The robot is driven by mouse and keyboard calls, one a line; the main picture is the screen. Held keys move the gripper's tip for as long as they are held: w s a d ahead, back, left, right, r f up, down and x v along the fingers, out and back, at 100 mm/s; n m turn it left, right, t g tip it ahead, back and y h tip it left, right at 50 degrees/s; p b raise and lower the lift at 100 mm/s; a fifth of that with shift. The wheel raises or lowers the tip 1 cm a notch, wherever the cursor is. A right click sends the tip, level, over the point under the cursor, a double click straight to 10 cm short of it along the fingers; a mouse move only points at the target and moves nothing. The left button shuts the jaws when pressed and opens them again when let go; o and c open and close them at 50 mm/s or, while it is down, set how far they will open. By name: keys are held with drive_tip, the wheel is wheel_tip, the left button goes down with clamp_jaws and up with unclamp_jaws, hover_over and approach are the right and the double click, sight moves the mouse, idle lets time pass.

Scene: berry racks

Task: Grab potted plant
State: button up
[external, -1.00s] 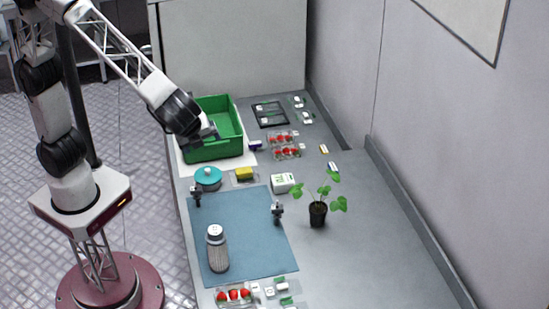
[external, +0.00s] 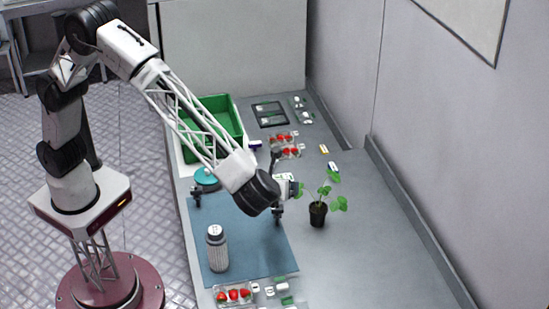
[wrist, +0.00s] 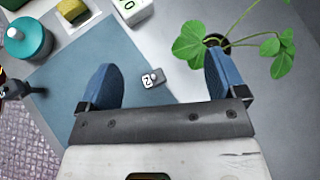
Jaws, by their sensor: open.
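The potted plant is a small black pot (external: 318,215) with green lobed leaves (external: 338,203), upright on the grey counter right of the blue mat. In the wrist view its leaves (wrist: 190,42) are at the upper right, and the dark pot (wrist: 214,40) shows just beyond the right fingertip, partly covered by stems and leaves. My gripper (wrist: 160,72) is open and empty, its blue-padded fingers wide apart. In the external view my gripper (external: 284,187) is left of the plant, above the mat's right edge.
A grey bottle (external: 217,250) stands on the mat. A teal pot (wrist: 28,39) and a white box (wrist: 131,8) are nearby. Counter right of the plant is clear.

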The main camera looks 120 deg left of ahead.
sight(314, 211)
drive_tip(key=w+f+m+y, duration=0.1)
drive_tip(key=w+f, duration=0.1)
drive_tip(key=w, duration=0.1)
drive_tip(key=w+f+m, duration=0.1)
drive_tip(key=w+f, duration=0.2)
drive_tip(key=w+a+f+y, duration=0.1)
drive_tip(key=w+f, duration=0.2)
drive_tip(key=shift+w+f+m+y, duration=0.15)
drive_tip(key=shift+w+m+y, duration=0.15)
drive_tip(key=shift+w+m, duration=0.1)
drive_tip(key=shift+a, duration=0.1)
drive_tip(key=shift+x, duration=1.25)
drive_tip(key=shift+x, duration=2.65)
drive_tip(key=shift+f, duration=0.1)
